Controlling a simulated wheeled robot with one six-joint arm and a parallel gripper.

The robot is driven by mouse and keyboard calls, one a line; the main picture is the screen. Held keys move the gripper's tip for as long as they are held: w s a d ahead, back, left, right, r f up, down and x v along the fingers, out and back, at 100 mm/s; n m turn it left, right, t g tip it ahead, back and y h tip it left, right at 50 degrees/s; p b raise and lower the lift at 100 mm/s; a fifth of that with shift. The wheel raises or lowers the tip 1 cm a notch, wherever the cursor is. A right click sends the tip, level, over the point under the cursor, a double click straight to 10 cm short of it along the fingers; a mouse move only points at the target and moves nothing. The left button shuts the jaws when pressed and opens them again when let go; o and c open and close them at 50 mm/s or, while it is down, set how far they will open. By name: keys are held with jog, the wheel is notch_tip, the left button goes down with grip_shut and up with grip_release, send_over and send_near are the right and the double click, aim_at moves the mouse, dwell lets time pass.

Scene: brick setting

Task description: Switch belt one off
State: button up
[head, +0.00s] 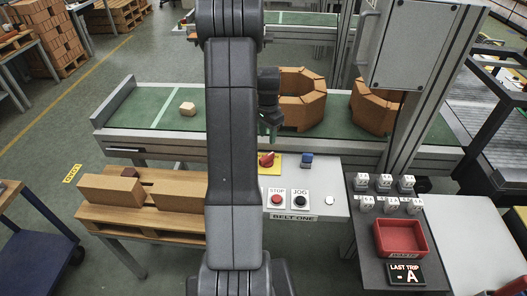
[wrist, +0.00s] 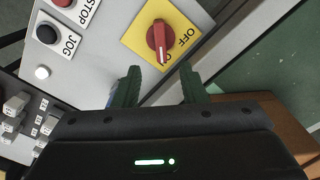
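The red rotary switch (head: 266,159) sits on a yellow plate on the grey panel labelled BELT ONE (head: 293,217). In the wrist view the red knob (wrist: 160,42) shows close up, with OFF and ON lettering beside it. Its white pointer mark points down in the picture, toward the partly covered ON lettering. My gripper (wrist: 160,86) is open and empty, its two green fingers apart, with the knob just beyond the gap between them. No contact shows.
A STOP button (head: 276,199), a JOG button (head: 300,201) and a blue part (head: 307,159) are near the switch. Behind the panel, the green belt (head: 150,107) carries a small block (head: 187,109) and brown ring-shaped pieces (head: 302,100). A red tray (head: 401,238) stands at right.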

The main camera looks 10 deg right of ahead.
aim_at(267, 156)
notch_tip(267, 156, down, 11)
jog(key=shift+r+p, duration=0.2)
jog(key=shift+p, duration=0.85)
grip_shut()
